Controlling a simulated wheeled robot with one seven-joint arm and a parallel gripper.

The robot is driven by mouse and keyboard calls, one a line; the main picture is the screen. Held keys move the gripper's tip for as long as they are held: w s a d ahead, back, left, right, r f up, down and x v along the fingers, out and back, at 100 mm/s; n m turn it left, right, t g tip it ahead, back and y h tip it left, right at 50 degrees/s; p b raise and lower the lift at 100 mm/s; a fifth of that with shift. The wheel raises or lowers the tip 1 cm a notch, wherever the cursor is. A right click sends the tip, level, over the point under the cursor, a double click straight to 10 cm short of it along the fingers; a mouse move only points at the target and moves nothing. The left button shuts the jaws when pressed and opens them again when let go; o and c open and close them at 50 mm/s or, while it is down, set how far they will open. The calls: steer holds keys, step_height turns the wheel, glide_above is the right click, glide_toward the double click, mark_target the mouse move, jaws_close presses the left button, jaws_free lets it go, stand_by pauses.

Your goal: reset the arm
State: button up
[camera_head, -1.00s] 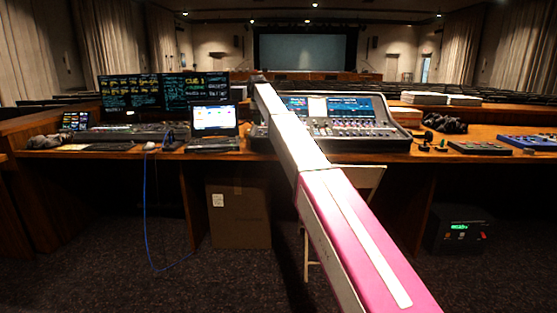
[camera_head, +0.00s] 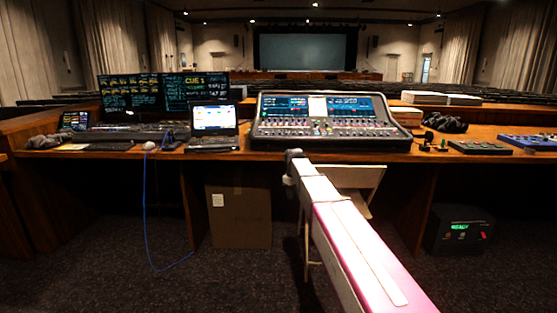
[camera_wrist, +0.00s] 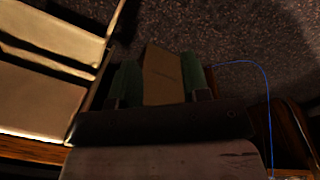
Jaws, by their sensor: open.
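My arm (camera_head: 345,235), white and pink, reaches forward from the lower right in the head view. Its far end is in front of the desk's front edge, below the mixing console (camera_head: 325,122). My gripper's fingertips cannot be made out there. In the wrist view my gripper (camera_wrist: 158,68) shows two green fingers set apart, with nothing held. The brown cardboard box (camera_wrist: 163,80) appears between the fingers, beyond them; it stands on the floor under the desk (camera_head: 240,215).
A white chair (camera_head: 352,177) stands close to the arm's end and fills the left of the wrist view (camera_wrist: 45,95). A blue cable (camera_head: 146,215) hangs from the desk (camera_head: 225,154). A laptop (camera_head: 213,125) sits left of the console. A black unit (camera_head: 460,230) stands on the floor at right.

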steer(key=s+d+f+m, duration=0.2)
steer(key=s+d+f, duration=0.2)
steer(key=s, duration=0.6)
steer(key=s+d+f+m, duration=0.3)
steer(key=s+f, duration=0.4)
steer(key=s, duration=0.4)
steer(key=s+d+f+m, duration=0.3)
steer(key=s+d+f, duration=0.2)
steer(key=s, duration=0.5)
steer(key=shift+s+f+g, duration=0.3)
steer(key=shift+f+g, duration=0.1)
steer(key=shift+f, duration=0.2)
